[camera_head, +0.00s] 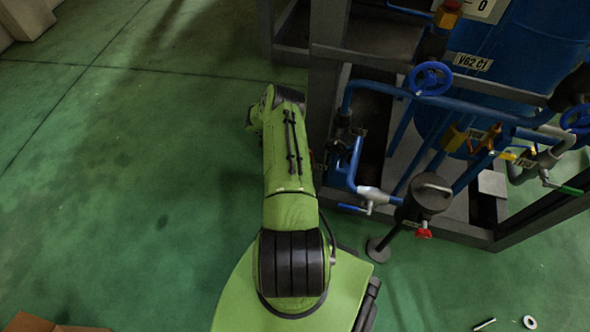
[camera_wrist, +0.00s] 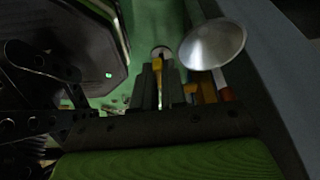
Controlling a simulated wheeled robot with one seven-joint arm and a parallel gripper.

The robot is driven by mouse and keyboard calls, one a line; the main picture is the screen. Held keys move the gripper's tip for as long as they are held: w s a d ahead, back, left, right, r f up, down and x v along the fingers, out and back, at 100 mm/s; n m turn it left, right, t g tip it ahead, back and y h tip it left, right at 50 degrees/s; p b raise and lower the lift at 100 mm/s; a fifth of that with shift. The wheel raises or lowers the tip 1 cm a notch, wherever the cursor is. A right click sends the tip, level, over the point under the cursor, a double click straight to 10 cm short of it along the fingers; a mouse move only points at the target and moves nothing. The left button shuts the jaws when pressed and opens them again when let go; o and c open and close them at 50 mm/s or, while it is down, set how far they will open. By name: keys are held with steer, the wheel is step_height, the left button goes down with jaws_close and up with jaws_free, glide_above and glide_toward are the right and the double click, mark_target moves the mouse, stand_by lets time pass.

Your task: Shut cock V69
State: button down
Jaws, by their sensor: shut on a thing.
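In the wrist view my gripper (camera_wrist: 157,82) points away from the camera, its two dark fingers close together. A narrow yellow handle (camera_wrist: 158,70) shows between the fingertips, and they are shut on it. I take it for the handle of cock V69, but no V69 label is readable. A pale round fitting lies just past the tips. In the head view my green arm reaches forward to the left side of the pipe frame (camera_head: 328,70). My gripper and the cock it holds are hidden there behind the arm and frame.
A shiny metal disc (camera_wrist: 212,44) is close right of my fingers. Blue pipes, a blue handwheel (camera_head: 430,78), a blue-handled cock (camera_head: 352,208) and a grey cylindrical device (camera_head: 430,193) stand right of my arm. The green floor on the left is clear, except a cardboard box (camera_head: 45,324) in front.

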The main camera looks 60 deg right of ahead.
steer(key=c, duration=1.2)
jaws_free()
steer(key=shift+d+r, duration=0.1)
